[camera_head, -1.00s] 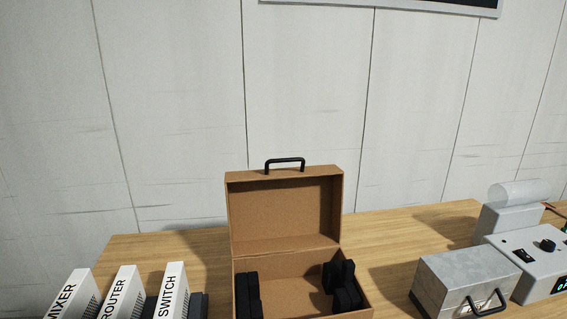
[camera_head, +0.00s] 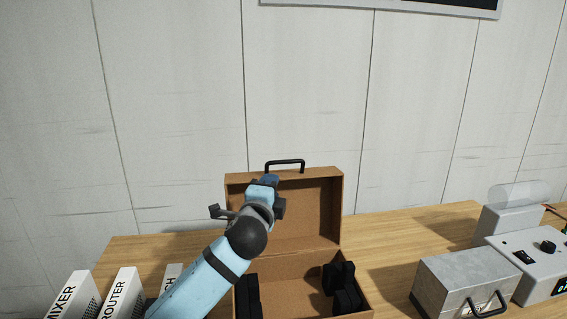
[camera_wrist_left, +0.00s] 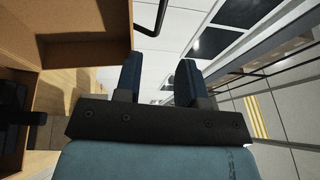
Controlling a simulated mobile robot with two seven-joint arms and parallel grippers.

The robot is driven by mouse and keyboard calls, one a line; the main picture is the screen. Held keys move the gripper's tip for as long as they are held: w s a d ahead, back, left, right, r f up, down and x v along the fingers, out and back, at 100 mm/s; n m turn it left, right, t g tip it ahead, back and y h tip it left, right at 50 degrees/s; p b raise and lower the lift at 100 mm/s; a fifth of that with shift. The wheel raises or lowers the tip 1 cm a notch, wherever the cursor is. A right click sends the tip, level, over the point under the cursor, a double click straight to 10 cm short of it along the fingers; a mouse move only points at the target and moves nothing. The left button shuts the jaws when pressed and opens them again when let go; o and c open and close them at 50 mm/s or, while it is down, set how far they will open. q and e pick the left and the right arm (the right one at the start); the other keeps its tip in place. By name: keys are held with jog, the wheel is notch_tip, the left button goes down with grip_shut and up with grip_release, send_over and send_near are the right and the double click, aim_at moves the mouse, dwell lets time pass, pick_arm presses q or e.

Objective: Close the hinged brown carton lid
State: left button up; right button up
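The brown carton (camera_head: 300,283) stands on the table with its hinged lid (camera_head: 315,213) raised upright against the back, and a black handle (camera_head: 285,163) is on the lid's top edge. Black foam blocks (camera_head: 342,285) sit inside the carton at both sides. My left gripper (camera_head: 270,181) is in front of the lid's left part, just below the handle, and hides some of the lid. In the left wrist view its two blue fingers (camera_wrist_left: 159,78) are apart with nothing between them. The lid (camera_wrist_left: 75,22) and handle (camera_wrist_left: 152,14) show at upper left there. My right gripper is not in view.
White boxes labelled MIXER (camera_head: 70,297) and ROUTER (camera_head: 121,293) stand at lower left; a third is mostly behind my left arm. A metal case (camera_head: 455,280) and a grey device (camera_head: 530,255) stand at right. A panelled wall (camera_head: 180,100) is behind.

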aim_at(283, 163)
pick_arm(q)
jog(key=p+x, duration=0.2)
jog(key=x, duration=1)
jog(key=shift+w+d+r, duration=0.1)
jog(key=shift+w, duration=0.75)
grip_shut()
